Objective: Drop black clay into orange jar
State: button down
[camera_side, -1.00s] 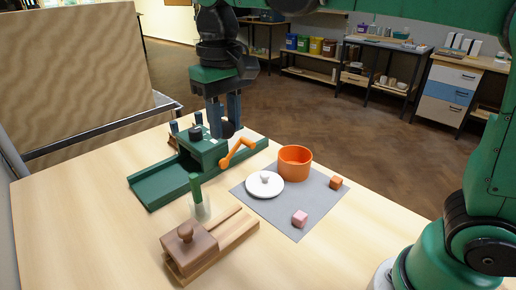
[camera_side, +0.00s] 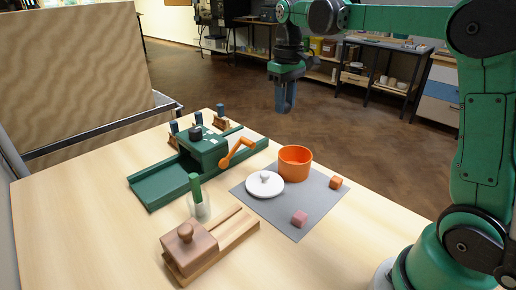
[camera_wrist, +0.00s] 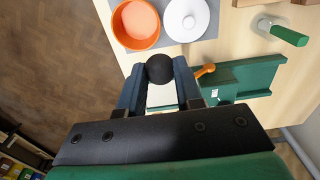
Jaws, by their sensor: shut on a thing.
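In the wrist view, my gripper (camera_wrist: 158,82) is shut on a round black clay ball (camera_wrist: 159,68) at its fingertips. In the side view, my gripper (camera_side: 284,108) is raised high, well above the table; the ball does not show clearly there. The orange jar (camera_side: 295,169) stands upright and open on a grey mat (camera_side: 297,231). In the wrist view the jar (camera_wrist: 119,39) lies up and left of the ball, apart from it. A white lid with a knob (camera_side: 259,190) lies beside the jar on the mat.
A green machine with an orange crank (camera_side: 238,151) stands left of the jar.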

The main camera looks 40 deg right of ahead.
jog(key=s+d+f, duration=0.1)
jog(key=d+f, duration=0.5)
jog(key=f, duration=0.1)
jog(key=shift+f, duration=0.15)
dwell(0.3)
jog(key=c, duration=0.5)
grip_release()
